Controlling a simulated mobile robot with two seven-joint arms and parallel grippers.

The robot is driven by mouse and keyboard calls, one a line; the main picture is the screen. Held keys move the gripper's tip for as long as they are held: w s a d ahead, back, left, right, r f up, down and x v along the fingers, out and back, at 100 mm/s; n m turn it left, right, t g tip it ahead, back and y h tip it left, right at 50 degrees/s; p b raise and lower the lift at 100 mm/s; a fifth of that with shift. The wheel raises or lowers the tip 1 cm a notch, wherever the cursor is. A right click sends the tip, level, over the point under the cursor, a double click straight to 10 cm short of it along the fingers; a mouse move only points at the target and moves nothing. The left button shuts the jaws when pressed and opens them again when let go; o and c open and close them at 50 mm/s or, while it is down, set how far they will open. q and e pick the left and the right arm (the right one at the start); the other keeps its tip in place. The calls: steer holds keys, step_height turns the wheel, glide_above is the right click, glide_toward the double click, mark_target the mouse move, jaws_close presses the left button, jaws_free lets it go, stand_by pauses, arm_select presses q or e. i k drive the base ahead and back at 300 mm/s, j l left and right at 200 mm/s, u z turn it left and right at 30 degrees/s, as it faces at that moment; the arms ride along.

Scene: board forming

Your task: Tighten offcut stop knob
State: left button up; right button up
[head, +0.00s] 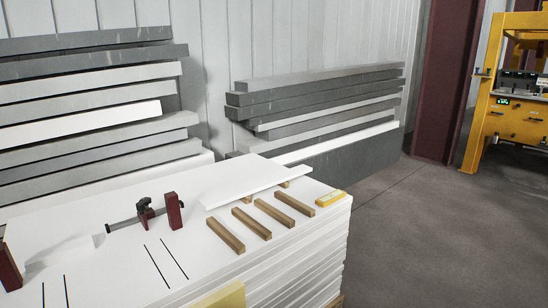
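A dark stop assembly (147,215) stands on the white board stack, left of centre. It has a black knob-like part (144,202) on top and sits at the right end of a grey bar (122,224) lying on the board. I cannot tell from here how tight the knob is. A dark red upright block (174,211) stands just right of it. Neither of my grippers is in view.
The white board stack (320,245) bears several wooden strips (270,220), a white panel (255,184), a yellow piece (330,199) and another red block (9,268). A yellow machine (515,122) stands right; the floor (440,240) is clear.

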mark_target(146, 200)
steer(key=i+l+u, duration=0.5)
steer(key=i+l, duration=0.25)
